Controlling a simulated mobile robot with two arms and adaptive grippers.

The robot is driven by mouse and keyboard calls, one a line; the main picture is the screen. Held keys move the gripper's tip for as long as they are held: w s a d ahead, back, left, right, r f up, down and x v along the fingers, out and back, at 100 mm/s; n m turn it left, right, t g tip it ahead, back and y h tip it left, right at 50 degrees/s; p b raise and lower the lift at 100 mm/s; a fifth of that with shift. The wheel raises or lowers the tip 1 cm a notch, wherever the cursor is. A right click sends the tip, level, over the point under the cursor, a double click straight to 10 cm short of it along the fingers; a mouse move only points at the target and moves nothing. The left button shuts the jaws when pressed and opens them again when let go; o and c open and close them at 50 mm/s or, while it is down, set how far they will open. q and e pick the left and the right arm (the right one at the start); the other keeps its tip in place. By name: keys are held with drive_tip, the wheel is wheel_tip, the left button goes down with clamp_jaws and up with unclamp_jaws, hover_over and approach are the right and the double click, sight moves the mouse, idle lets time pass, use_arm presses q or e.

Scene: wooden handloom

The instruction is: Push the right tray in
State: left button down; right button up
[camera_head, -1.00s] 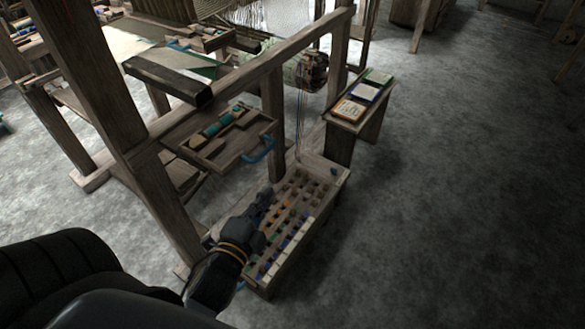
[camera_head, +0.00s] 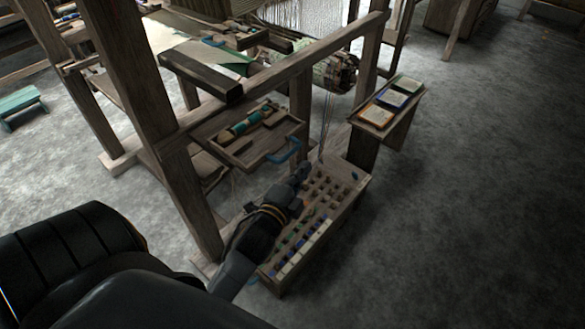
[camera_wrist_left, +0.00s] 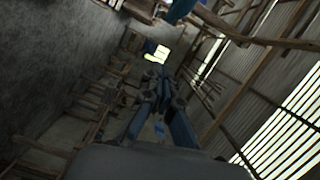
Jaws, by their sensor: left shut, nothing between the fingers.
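The tray (camera_head: 245,158) is a shallow wooden drawer with a blue handle (camera_head: 284,152) on its front. It sticks out from the loom frame and holds teal spools and wooden pieces. My left gripper (camera_head: 301,171) is shut and empty. In the head view it appears just below and right of the handle, over the compartment box; I cannot tell whether it touches the handle. The left wrist view shows its fingers (camera_wrist_left: 160,88) too, with a blue piece (camera_wrist_left: 180,10) at the top edge that may be the handle. My right gripper is not in view.
A compartmented wooden box (camera_head: 318,222) stands below the tray. A loom post (camera_head: 180,185) rises left of the tray. A narrow stand (camera_head: 388,112) with several framed cards is behind right. A teal stool (camera_head: 22,105) is far left. The floor at right is clear.

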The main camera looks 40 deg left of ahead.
sight(267, 149)
use_arm(q)
drive_tip(key=shift+w+a+f+p, duration=0.15)
drive_tip(key=shift+w+a, duration=0.15)
drive_tip(key=shift+a, duration=0.4)
drive_tip(key=shift+w+a+f+p, duration=0.15)
drive_tip(key=shift+w+a, duration=0.15)
drive_tip(key=shift+a, duration=0.35)
drive_tip(key=shift+w+a+f+p, duration=0.15)
drive_tip(key=shift+w+a, duration=0.15)
drive_tip(key=shift+a, duration=0.4)
drive_tip(key=a, duration=0.5)
drive_tip(key=a+p, duration=0.1)
drive_tip(key=a, duration=0.2)
drive_tip(key=shift+w+a, duration=0.1)
drive_tip(key=shift+w, duration=0.2)
drive_tip(key=shift+r, duration=0.1)
